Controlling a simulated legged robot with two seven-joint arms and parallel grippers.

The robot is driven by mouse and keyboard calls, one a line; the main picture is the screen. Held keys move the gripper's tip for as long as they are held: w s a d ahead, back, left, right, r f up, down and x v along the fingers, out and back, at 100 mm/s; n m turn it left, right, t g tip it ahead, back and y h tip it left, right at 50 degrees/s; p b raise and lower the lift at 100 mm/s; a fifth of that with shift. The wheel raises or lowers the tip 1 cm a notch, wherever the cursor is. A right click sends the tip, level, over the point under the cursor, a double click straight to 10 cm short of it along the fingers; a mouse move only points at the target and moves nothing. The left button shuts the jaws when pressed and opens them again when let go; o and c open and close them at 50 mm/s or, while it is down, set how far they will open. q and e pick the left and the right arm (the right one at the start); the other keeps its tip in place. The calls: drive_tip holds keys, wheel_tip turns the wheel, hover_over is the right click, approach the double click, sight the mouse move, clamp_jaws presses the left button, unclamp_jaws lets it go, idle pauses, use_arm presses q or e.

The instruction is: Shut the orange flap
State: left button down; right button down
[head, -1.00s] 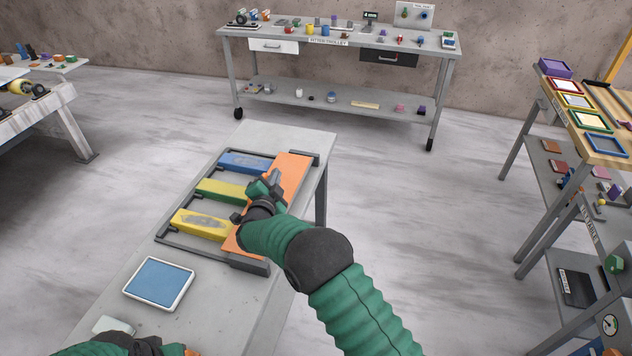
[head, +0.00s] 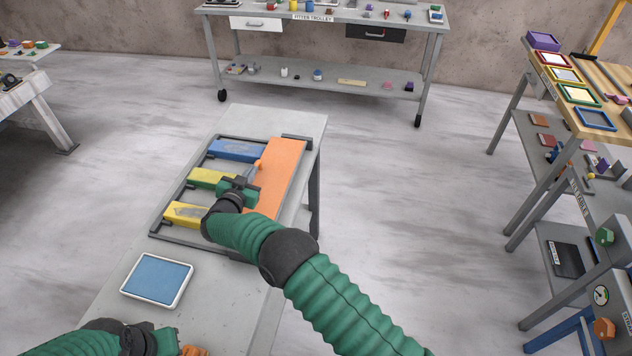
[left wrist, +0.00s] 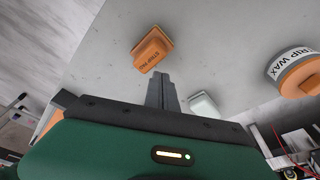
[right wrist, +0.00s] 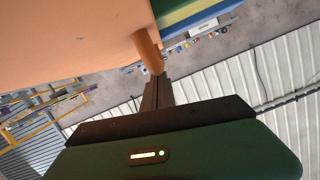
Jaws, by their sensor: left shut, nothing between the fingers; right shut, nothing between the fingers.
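The orange flap (head: 283,165) is on the right side of a dark frame on the grey slab, beside the colored bars and not over most of them. Its exact tilt is hard to tell. A small orange peg (head: 259,164) shows at its left edge. My right gripper (head: 253,186) is shut and empty at that left edge, hiding part of it. In the right wrist view the finger tips (right wrist: 157,82) are at the end of the peg (right wrist: 149,50); contact is unclear. My left gripper (left wrist: 160,80) is shut and empty low over the slab.
Blue (head: 236,150), green-yellow (head: 205,178) and yellow (head: 184,213) bars lie in the frame. A blue-faced tablet (head: 157,279) lies in front. An orange block (left wrist: 152,49) and a strip wax tin (left wrist: 297,75) are near my left gripper. A trolley (head: 325,55) stands behind.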

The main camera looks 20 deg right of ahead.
drive_tip(key=shift+a+f, duration=0.1)
drive_tip(key=shift+a, duration=0.65)
drive_tip(key=shift+s+d, duration=0.1)
drive_tip(key=shift+d, duration=0.45)
drive_tip(key=shift+f, duration=0.1)
